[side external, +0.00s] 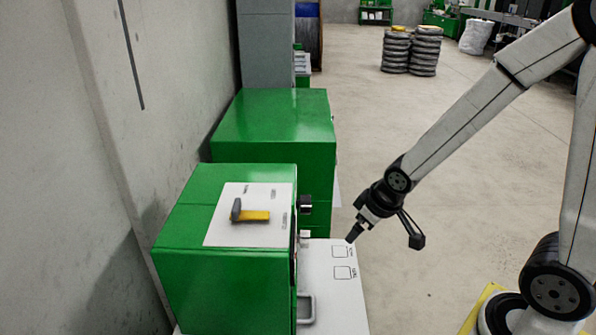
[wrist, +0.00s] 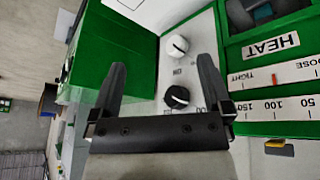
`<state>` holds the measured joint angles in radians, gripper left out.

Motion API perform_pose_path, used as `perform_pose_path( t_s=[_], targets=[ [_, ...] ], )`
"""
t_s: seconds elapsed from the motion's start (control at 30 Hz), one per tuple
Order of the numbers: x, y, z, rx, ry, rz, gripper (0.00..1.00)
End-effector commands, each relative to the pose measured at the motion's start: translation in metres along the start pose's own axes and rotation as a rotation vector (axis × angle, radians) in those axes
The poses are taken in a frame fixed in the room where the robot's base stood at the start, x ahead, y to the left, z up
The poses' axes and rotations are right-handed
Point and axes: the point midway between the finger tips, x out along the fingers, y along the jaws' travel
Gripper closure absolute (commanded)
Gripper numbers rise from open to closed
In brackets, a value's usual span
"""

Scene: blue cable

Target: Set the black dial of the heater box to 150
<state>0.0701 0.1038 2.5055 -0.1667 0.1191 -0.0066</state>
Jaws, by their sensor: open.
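The heater box (side external: 225,275) is a green cabinet at the lower left of the side view. Its black dial (side external: 305,203) sticks out from the front face. In the wrist view the black dial (wrist: 177,97) shows a white pointer line lying roughly crosswise, with a partly hidden number beside it. A white dial (wrist: 177,47) sits on the same pale panel. My gripper (side external: 352,236) is in front of the box, apart from the dial, tilted down. In the wrist view my gripper (wrist: 161,62) has its fingers wide apart with nothing between them.
A HEAT label (wrist: 270,46) and scales marked 50, 100, 150 (wrist: 278,107) lie right of the dials. A white surface (side external: 335,305) with outlined squares is below. A drawer handle (side external: 306,309) protrudes low.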

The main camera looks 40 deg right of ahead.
Motion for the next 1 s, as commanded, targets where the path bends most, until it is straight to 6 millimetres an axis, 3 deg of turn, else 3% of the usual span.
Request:
perform_pose_path(
  t_s=[0.2,0.5,0.73,1.0],
  targets=[
    [0.025,0.026,-0.039,-0.123,0.190,0.024,0.00],
    [0.049,0.044,-0.081,-0.296,0.460,-0.020,0.00],
    [0.060,0.046,-0.097,-0.405,0.655,-0.105,0.00],
    [0.064,0.043,-0.098,-0.491,0.870,-0.245,0.00]
  ],
)
